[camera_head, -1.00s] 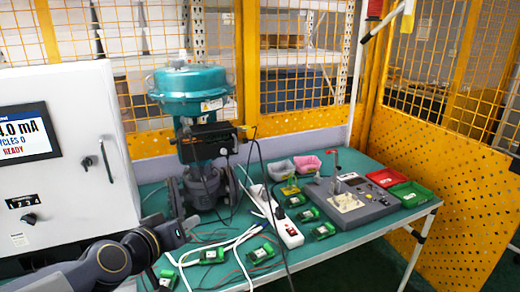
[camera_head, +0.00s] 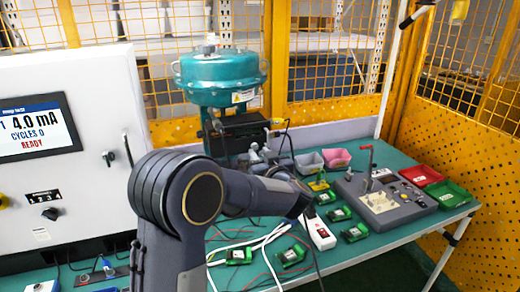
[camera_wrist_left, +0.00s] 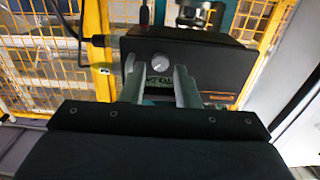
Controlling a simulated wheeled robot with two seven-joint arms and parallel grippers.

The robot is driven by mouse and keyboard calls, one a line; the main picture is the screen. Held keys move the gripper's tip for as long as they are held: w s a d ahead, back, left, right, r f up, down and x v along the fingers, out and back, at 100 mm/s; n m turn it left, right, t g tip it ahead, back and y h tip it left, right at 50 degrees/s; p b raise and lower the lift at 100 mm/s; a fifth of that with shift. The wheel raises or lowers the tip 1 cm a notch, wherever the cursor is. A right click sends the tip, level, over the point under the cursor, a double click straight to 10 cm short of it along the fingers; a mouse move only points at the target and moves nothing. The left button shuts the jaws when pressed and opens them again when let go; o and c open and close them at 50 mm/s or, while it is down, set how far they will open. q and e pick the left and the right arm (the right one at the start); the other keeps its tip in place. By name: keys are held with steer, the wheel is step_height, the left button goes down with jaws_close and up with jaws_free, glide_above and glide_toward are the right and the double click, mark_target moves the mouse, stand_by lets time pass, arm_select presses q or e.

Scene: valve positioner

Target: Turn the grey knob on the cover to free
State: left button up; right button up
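The valve positioner is a black box with a dark cover (camera_wrist_left: 205,68), seen close in the left wrist view. My left gripper (camera_wrist_left: 156,72) is open in front of the cover, one finger on each side of the knob's line. I cannot tell how far the fingertips are from the knob. In the head view the left gripper (camera_head: 258,155) is small beside the positioner. My right gripper is not in view.
A white cabinet (camera_head: 90,190) with a display reading 4.0 mA and READY stands left. The green table (camera_head: 400,238) carries green modules, a power strip (camera_head: 318,232), a grey test panel (camera_head: 385,203) and small bins. Loose cables cross the front. Yellow mesh fencing stands behind.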

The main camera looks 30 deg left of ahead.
mark_target(255, 147)
arm_select(q)
steer(key=shift+x, duration=1.35)
jaws_close()
